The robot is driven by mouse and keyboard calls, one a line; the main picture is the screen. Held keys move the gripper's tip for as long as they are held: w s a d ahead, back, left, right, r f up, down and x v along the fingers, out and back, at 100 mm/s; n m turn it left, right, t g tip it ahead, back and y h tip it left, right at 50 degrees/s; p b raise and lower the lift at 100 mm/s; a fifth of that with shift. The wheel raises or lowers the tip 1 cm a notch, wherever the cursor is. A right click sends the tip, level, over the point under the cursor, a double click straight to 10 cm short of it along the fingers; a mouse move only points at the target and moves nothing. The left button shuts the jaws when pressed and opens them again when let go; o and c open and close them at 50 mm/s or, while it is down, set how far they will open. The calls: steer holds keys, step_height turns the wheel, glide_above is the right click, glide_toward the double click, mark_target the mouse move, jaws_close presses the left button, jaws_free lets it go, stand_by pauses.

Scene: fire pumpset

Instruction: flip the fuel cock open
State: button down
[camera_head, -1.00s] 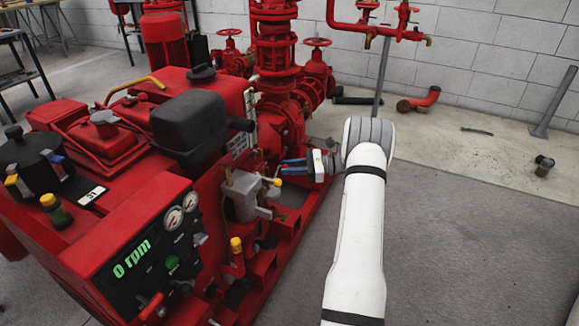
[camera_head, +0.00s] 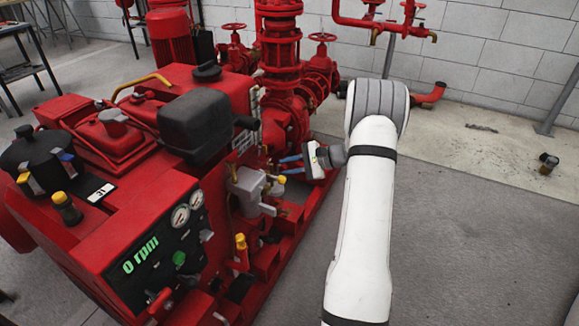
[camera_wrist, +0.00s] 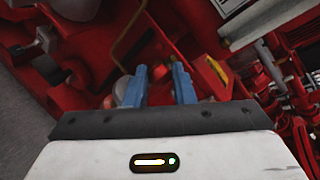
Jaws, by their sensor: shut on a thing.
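My gripper (camera_head: 282,165) reaches from the right to the fuel fittings on the side of the red engine. Its blue fingers also show in the wrist view (camera_wrist: 158,72), a small gap apart, shut on what I take to be the fuel cock's lever. The held part is mostly hidden at the fingertips, so I cannot tell the lever's angle. A grey metal fuel unit (camera_head: 247,188) sits just left of the fingertips in the head view. A small yellow part (camera_head: 281,180) shows just below the fingers.
The black-green control panel (camera_head: 150,258) reads 0 rpm. A black canister (camera_head: 195,120) sits above the fittings. Red pump pipes (camera_head: 281,60) stand behind. The grey floor (camera_head: 470,235) right of my arm is clear. A red pipe elbow (camera_head: 430,94) lies by the wall.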

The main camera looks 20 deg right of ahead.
steer(key=shift+s+a, duration=0.1)
steer(key=shift+a, duration=0.05)
stand_by(0.4)
steer(key=c, duration=1.2)
jaws_free()
steer(key=p+v, duration=0.2)
steer(key=v, duration=0.5)
steer(key=shift+s+d+r, duration=0.15)
steer(key=shift+s+d, duration=0.1)
steer(key=shift+s, duration=0.05)
